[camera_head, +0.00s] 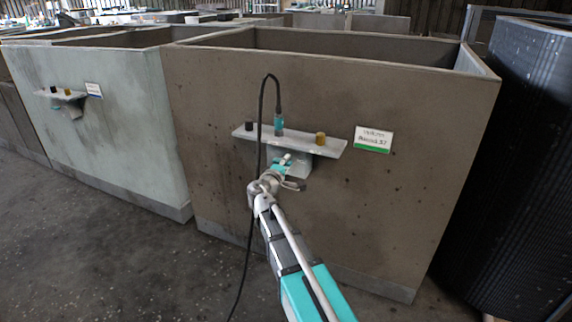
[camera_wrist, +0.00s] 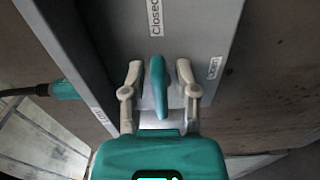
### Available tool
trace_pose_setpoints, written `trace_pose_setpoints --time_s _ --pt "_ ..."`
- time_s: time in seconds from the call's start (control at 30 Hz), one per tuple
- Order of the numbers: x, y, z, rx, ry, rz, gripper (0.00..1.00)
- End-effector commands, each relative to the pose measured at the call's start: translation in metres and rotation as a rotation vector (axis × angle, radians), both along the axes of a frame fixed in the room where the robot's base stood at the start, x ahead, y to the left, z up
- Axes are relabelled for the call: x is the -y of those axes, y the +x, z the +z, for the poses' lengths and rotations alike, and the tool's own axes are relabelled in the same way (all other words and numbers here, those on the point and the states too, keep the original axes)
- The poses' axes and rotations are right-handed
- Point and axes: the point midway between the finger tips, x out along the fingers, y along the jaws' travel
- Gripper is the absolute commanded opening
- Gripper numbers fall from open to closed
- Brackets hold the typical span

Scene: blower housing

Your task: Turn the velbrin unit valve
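The valve handle is a teal lever (camera_wrist: 159,90) on a grey box face (camera_wrist: 195,28) in the wrist view. Its tip points up toward a label reading "closed" (camera_wrist: 155,18). A second label, seemingly "open" (camera_wrist: 214,68), is to the right. My gripper (camera_wrist: 159,66) has one pale finger on each side of the lever, with a visible gap on both sides. It is open and around the lever, not pressed on it. In the head view my gripper (camera_head: 283,168) is at the grey box (camera_head: 298,167) under the shelf, and the lever is too small to make out clearly.
The grey shelf (camera_head: 325,148) juts from a brown tank wall (camera_head: 400,220). It carries a teal cable connector (camera_head: 278,124), a yellow knob (camera_head: 320,138) and a dark knob (camera_head: 249,125). A black cable (camera_head: 262,110) loops down beside my arm. A sign (camera_head: 373,139) is at right.

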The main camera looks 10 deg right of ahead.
Motion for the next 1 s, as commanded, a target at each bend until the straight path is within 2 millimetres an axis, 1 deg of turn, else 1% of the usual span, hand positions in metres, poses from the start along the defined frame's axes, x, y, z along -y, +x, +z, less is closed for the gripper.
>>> trace_pose_setpoints --time_s 0.4,0.57,0.77,1.0 --pt "0.0 -0.001 0.0 0.0 -0.002 -0.002 0.53" --pt "-0.003 -0.006 0.0 0.0 -0.002 -0.002 0.53" --pt "-0.015 -0.023 0.0 0.0 -0.002 0.0 0.53" --pt "-0.037 -0.054 0.0 -0.001 -0.002 0.0 0.53"
